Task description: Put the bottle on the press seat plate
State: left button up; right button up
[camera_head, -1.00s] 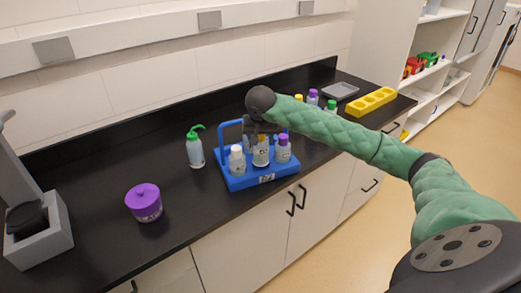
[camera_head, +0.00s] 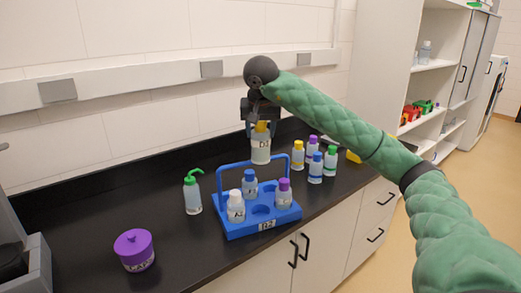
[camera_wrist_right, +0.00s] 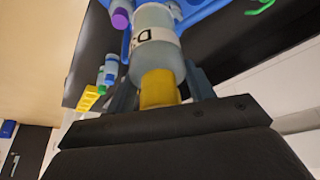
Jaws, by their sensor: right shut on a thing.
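My right gripper (camera_head: 261,124) is shut on the yellow cap of a pale bottle (camera_head: 261,150) with a white label. The bottle hangs upright above the blue carrier (camera_head: 238,229). In the right wrist view the bottle (camera_wrist_right: 153,58) shows with its yellow cap between the fingers (camera_wrist_right: 160,92). A grey press-like device (camera_head: 40,268) stands at the far left, cut off by the frame edge. A dark part (camera_head: 11,262) shows on it; I cannot tell whether this is the seat plate. My left gripper is not in view.
The carrier holds white-capped (camera_head: 236,208), blue-capped (camera_head: 249,187) and purple-capped (camera_head: 284,194) bottles. A green-topped wash bottle (camera_head: 192,195) and a purple-lidded jar (camera_head: 135,251) stand to its left. Several bottles (camera_head: 315,168) stand behind right. Black counter (camera_head: 85,213) is clear between jar and wall.

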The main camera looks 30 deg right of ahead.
notch_tip(320, 180, up, 3)
jog(key=shift+f, duration=0.2)
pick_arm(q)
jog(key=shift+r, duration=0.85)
pick_arm(e)
jog(key=shift+r, duration=1)
